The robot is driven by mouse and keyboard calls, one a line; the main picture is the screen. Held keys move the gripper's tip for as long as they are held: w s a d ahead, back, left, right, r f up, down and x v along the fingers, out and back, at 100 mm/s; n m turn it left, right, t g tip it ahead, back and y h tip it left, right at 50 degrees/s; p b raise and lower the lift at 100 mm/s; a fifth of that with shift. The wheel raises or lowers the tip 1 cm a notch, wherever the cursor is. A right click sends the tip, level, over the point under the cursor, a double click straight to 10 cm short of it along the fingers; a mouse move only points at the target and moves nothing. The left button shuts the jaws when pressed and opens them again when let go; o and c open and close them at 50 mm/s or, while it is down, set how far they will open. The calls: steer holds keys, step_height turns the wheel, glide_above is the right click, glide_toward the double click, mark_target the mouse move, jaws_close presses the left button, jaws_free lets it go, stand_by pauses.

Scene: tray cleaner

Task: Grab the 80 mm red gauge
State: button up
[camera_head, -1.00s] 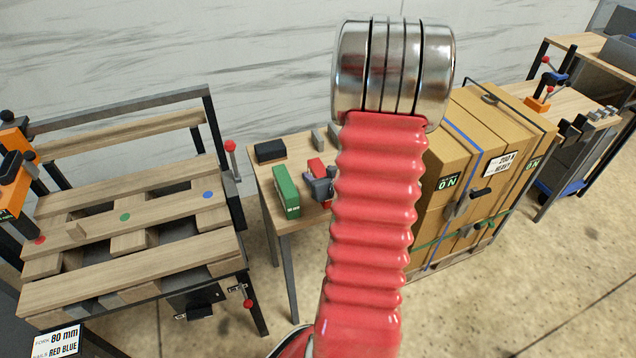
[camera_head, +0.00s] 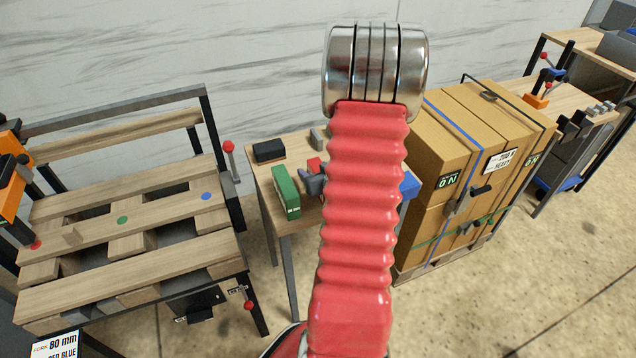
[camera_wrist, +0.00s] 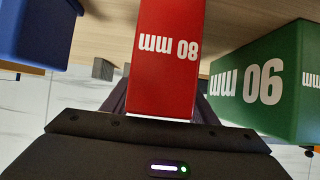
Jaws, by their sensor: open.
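The red gauge (camera_wrist: 167,55), marked 80 mm, appears upside down in the middle of the wrist view, in front of my gripper (camera_wrist: 160,98). My jaws are open, with dark finger parts showing at either side of the gauge. Their tips are hidden, so I cannot tell whether they touch it. In the head view only a small part of the red gauge (camera_head: 314,164) shows on the small table, beside my gripper (camera_head: 312,183). My red arm hides the rest.
A green 90 mm gauge (camera_wrist: 265,82) stands close beside the red one; it also shows in the head view (camera_head: 286,192). A blue gauge (camera_head: 409,184) is on the other side. A black block (camera_head: 269,151) lies on the table (camera_head: 256,172). Strapped cartons (camera_head: 440,215) stand right.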

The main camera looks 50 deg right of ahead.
steer(key=shift+s+d, duration=0.15)
steer(key=shift+s, duration=0.05)
steer(key=shift+c, duration=0.3)
steer(key=c, duration=1.2)
steer(key=shift+r, duration=0.1)
steer(key=shift+c, duration=0.2)
steer(key=shift+r, duration=4.95)
